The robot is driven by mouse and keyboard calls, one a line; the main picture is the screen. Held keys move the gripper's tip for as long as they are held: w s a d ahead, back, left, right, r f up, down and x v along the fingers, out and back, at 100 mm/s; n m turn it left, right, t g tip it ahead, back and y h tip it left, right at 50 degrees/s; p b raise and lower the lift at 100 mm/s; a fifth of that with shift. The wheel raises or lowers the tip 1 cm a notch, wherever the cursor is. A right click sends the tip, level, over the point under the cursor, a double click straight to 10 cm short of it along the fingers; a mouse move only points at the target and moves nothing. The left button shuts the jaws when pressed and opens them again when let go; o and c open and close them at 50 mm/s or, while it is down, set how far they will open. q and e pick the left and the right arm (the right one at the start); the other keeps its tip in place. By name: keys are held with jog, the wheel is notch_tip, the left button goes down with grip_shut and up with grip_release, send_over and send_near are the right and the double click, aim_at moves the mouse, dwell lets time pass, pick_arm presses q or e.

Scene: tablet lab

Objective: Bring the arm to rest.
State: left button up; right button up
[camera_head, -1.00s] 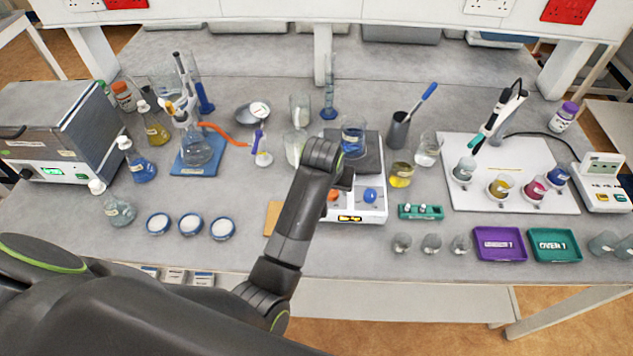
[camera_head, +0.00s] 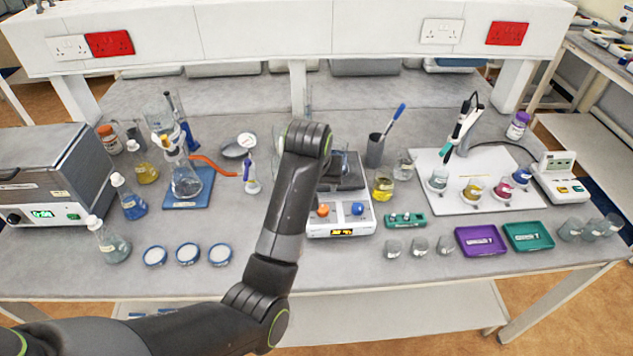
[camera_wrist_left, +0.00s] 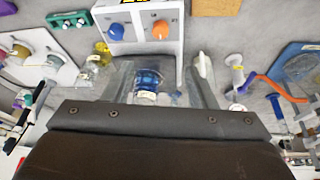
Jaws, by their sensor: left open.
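My left arm comes in from the lower left of the head view and rises over the bench. Its wrist stands in front of the hotplate stirrer (camera_head: 352,222), and the left gripper (camera_head: 338,170) is mostly hidden there. In the left wrist view the gripper (camera_wrist_left: 163,70) has its two fingers apart. A beaker of blue liquid (camera_wrist_left: 148,84) shows beyond and between them, with no visible grip on it. The stirrer (camera_wrist_left: 141,38) also shows there, with its blue and orange knobs. My right gripper is not in view.
A flask on a blue stand (camera_head: 187,185) and wash bottle (camera_head: 251,180) are left of the arm. A beaker of yellow liquid (camera_head: 382,188) and pen pot (camera_head: 375,150) are right of the stirrer. Petri dishes (camera_head: 188,253) lie near the front edge. Purple (camera_head: 481,240) and green (camera_head: 528,236) trays are front right.

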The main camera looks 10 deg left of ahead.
pick_arm(q)
jog(key=s+a+f, duration=0.7)
jog(key=a+f, duration=0.1)
jog(key=s+a+f+y, duration=0.1)
jog(key=s+a, duration=0.3)
jog(key=s, duration=0.6)
jog(key=s+a+f, duration=0.1)
jog(key=s+a, duration=0.4)
jog(key=s, duration=0.5)
jog(key=s+a+f+y, duration=0.15)
jog(key=s+a, duration=0.25)
jog(key=s, duration=0.5)
notch_tip(320, 180, down, 32)
jog(key=a+g+b, duration=0.2)
jog(key=b, duration=0.6)
jog(key=s+f+b, duration=0.3)
jog(key=s+f, duration=0.4)
jog(key=f, duration=0.4)
jog(key=s+d+f+g+h+b, duration=0.1)
jog(key=s+f+b, duration=0.2)
jog(key=s+f, duration=0.5)
notch_tip(320, 180, down, 4)
jog(key=shift+s+d+f, duration=0.15)
jog(key=shift+s+d, duration=0.15)
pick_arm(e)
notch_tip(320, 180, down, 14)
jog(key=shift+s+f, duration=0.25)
